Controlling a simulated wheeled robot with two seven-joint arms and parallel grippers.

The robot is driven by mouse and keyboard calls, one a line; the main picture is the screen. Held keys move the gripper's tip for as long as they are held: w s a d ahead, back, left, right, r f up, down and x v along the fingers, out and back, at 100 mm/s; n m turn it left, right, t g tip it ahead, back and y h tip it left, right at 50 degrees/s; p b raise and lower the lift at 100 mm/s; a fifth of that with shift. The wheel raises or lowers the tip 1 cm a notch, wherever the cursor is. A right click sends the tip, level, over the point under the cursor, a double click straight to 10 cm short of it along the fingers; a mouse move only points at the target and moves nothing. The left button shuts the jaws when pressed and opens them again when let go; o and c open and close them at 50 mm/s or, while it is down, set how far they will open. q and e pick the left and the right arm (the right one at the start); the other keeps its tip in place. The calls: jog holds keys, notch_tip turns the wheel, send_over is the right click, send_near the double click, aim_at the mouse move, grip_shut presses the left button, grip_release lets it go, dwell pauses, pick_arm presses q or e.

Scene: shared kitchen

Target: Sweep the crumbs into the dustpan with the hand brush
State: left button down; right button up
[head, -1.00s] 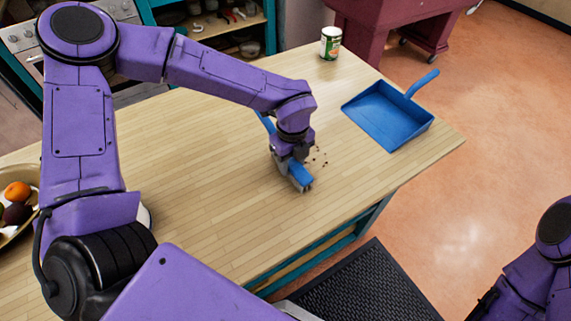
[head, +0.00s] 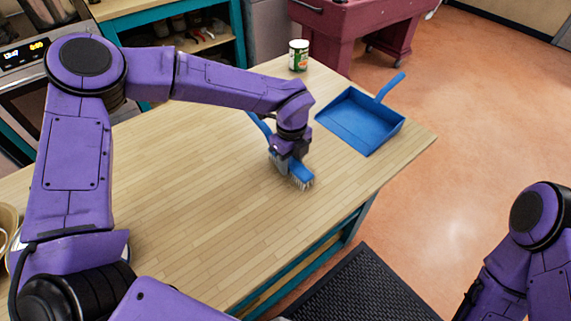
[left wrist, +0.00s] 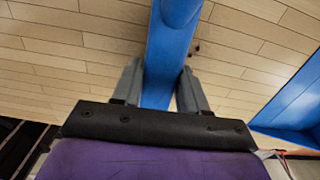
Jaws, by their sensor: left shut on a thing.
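My left gripper (head: 284,157) is shut on the blue hand brush (head: 301,174), whose pale bristles point down at the wooden tabletop. In the left wrist view, the brush's blue handle (left wrist: 170,45) runs between the two grey fingers. The blue dustpan (head: 358,122) lies on the table to the right of the brush, apart from it, its handle pointing away to the upper right. Its edge also shows at the right of the left wrist view (left wrist: 293,100). A few dark crumbs (left wrist: 196,47) show beside the handle there; in the head view I cannot make them out. My right gripper is out of view.
A can with a green and white label (head: 298,55) stands near the table's far edge, behind the dustpan. The wooden tabletop (head: 190,190) is clear to the left of the brush. The table's right edge runs close past the dustpan. A bowl is partly visible at far left.

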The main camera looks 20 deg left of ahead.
pick_arm(q)
jog(key=shift+w+d, duration=0.4)
jog(key=shift+w, duration=0.35)
jog(key=shift+w+d, duration=0.4)
jog(key=shift+w, duration=0.4)
jog(key=shift+w+d, duration=0.4)
jog(key=shift+w, duration=0.35)
jog(key=shift+f, duration=0.1)
jog(key=shift+w+d, duration=0.55)
jog(key=shift+w, duration=0.5)
jog(key=shift+w+d, duration=0.6)
jog(key=shift+w, duration=0.4)
jog(key=shift+w+d, duration=0.55)
jog(key=shift+w, duration=0.5)
jog(key=shift+b, duration=0.3)
